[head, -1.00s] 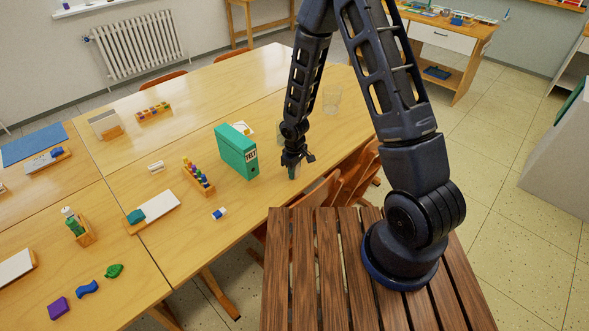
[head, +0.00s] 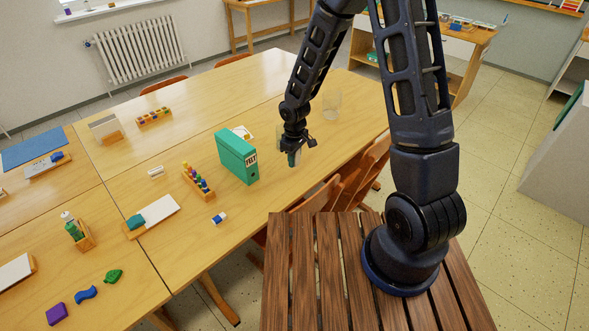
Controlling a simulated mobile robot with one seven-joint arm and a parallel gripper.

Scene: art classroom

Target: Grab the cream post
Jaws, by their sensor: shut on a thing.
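My gripper (head: 292,152) points down above the long table, right of the green binder. It is shut on a small grey-green thing (head: 292,160) at its fingertips, which appears clear of the tabletop. The jaws cover most of this thing, and its shape is too small to make out. I cannot pick out a clearly cream post in this view. A wooden peg rack (head: 187,177) with several coloured pegs stands left of the binder.
The green binder (head: 238,158) stands upright close left of my gripper. A clear glass (head: 331,104) stands behind it to the right. Wooden chairs (head: 352,172) line the near table edge. The tabletop (head: 265,205) in front of the binder is mostly bare.

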